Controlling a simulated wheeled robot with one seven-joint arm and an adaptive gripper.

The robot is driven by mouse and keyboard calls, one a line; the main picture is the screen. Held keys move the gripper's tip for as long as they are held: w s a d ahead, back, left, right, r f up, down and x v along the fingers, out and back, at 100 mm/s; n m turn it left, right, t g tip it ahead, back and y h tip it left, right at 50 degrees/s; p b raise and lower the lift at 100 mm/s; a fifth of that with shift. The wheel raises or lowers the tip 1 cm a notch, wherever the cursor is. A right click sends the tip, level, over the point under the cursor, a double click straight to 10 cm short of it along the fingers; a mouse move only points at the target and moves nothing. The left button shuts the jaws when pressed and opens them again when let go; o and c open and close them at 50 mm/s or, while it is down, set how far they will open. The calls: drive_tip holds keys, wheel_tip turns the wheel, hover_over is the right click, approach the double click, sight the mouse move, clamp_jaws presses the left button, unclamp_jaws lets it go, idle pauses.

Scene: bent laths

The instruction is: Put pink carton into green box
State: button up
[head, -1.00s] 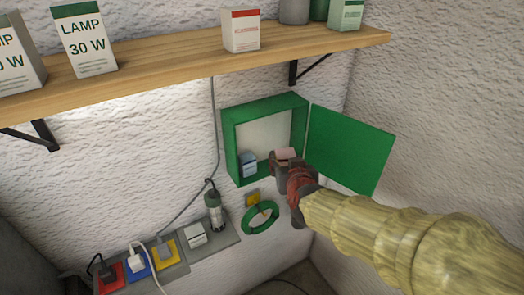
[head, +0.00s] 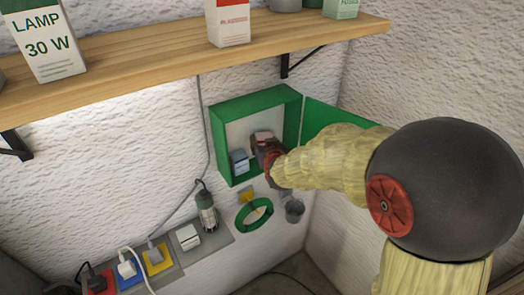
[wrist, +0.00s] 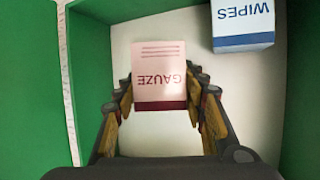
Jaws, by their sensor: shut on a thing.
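The pink carton (wrist: 158,72), marked GAUZE, is held between the fingers of my gripper (wrist: 162,97) in the wrist view. In the head view the pink carton (head: 262,136) shows at the tip of my gripper (head: 268,150), in front of the open green box (head: 225,158) on the wall. My gripper is shut on the carton, at the box's opening. The box's pale inside shows behind the carton. Whether the carton touches the box floor cannot be told. The green door (head: 335,118) stands open to the right, partly hidden by my arm.
A blue and white WIPES carton (head: 239,161) stands inside the box at the left; in the wrist view it (wrist: 243,25) is at upper right. A wooden shelf (head: 180,50) with cartons runs above. A green tape ring (head: 254,213) and a small cup (head: 294,210) are below.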

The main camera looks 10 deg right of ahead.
drive_tip(key=shift+w+f, duration=1.2)
drive_tip(key=shift+f, duration=0.3)
drive_tip(key=shift+w+f, duration=0.1)
drive_tip(key=shift+f, duration=1.4)
drive_tip(key=shift+f, duration=0.15)
drive_tip(key=o, duration=0.7)
drive_tip(key=shift+f, duration=0.1)
drive_tip(key=shift+o, duration=0.9)
